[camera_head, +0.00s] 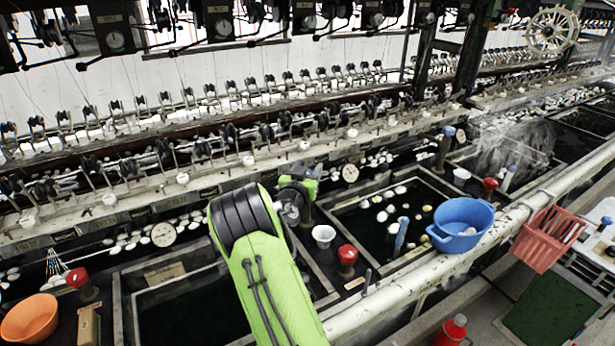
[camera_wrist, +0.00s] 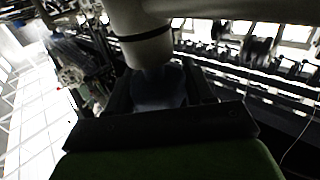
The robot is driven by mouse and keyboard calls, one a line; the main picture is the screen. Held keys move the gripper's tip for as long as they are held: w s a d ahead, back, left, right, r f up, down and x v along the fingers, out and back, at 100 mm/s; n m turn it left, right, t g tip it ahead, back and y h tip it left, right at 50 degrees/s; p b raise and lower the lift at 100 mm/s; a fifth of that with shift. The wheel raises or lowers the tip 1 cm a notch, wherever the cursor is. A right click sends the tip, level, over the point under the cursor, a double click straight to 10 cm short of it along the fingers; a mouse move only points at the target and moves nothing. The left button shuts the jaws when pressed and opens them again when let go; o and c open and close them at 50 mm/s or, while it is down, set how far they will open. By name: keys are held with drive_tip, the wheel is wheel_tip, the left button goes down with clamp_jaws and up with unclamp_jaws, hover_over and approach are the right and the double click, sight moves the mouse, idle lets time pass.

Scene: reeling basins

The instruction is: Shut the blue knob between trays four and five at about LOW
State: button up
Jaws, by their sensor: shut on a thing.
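My gripper (camera_head: 291,208) is in the middle of the head view, low over the divider between a dark tray (camera_head: 122,310) on the left and a tray with floating cocoons (camera_head: 345,207) on the right. In the wrist view my gripper (camera_wrist: 158,98) is shut on a dark bluish knob (camera_wrist: 158,86), under a pale cylinder. In the head view the held knob is mostly hidden by the gripper and arm, and its turn angle and any LOW mark cannot be read. Another blue knob (camera_head: 448,131) stands farther right, apart from my gripper.
A white cup (camera_head: 323,235) and a red knob (camera_head: 347,255) stand just right of my gripper. A blue bowl (camera_head: 465,218) and red basket (camera_head: 548,240) are at the right; an orange bowl (camera_head: 30,318) is at front left. A reeling rail (camera_head: 230,168) runs behind.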

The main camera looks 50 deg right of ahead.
idle(0.3)
drive_tip(key=o, duration=1)
drive_tip(key=shift+c, duration=0.2)
drive_tip(key=b+v, duration=0.4)
drive_tip(key=v, duration=1.1)
drive_tip(key=shift+a, duration=0.4)
drive_tip(key=shift+s, duration=0.1)
